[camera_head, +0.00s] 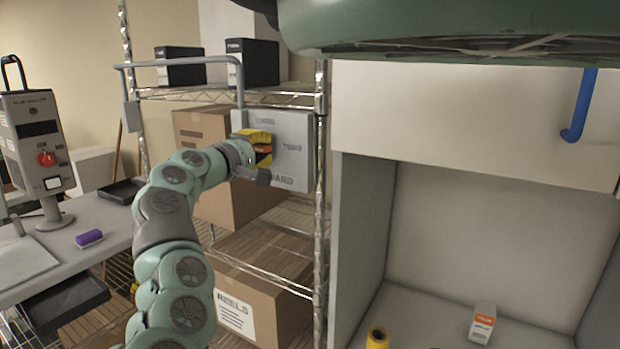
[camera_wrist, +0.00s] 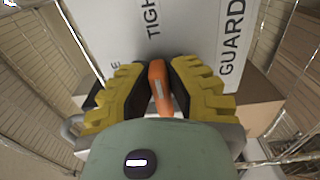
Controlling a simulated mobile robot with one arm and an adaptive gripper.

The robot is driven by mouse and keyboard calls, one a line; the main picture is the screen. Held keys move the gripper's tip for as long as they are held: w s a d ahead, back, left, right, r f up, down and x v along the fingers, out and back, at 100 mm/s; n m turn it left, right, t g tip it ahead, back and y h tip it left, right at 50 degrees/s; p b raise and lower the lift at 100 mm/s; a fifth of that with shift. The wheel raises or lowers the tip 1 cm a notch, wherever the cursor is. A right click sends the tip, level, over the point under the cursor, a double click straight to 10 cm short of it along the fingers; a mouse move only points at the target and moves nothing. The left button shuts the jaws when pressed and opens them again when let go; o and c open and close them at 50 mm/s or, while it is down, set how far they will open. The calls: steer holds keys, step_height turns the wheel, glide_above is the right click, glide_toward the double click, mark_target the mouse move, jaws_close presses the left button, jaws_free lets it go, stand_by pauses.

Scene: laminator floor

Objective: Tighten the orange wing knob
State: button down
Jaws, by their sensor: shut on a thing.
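The orange wing knob (camera_wrist: 158,88) sits on a pale grey panel (camera_wrist: 190,28) marked with words such as GUARD and partly readable TIGH. In the wrist view one wing stands between the two yellow fingers of my gripper (camera_wrist: 160,92), which are shut on it. In the head view my gripper (camera_head: 262,148) is at the panel (camera_head: 298,135) on the shelf rack, and only a little orange of the knob (camera_head: 264,149) shows. The gripper hides the rest of the knob and its base.
A grey bent bar (camera_head: 180,63) runs beside the panel. The metal rack (camera_head: 319,200) holds cardboard boxes (camera_head: 250,305) and black boxes (camera_head: 252,62). A bench with a control box (camera_head: 38,130) and a purple object (camera_head: 89,239) stands left. An open bay (camera_head: 480,230) is at right.

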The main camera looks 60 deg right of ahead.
steer(key=c, duration=0.9)
jaws_free()
steer(key=shift+c, duration=0.2)
steer(key=shift+s+a+r, duration=0.1)
steer(key=shift+a, duration=0.6)
steer(key=s+a, duration=0.1)
steer(key=a, duration=0.9)
steer(key=shift+a, duration=0.2)
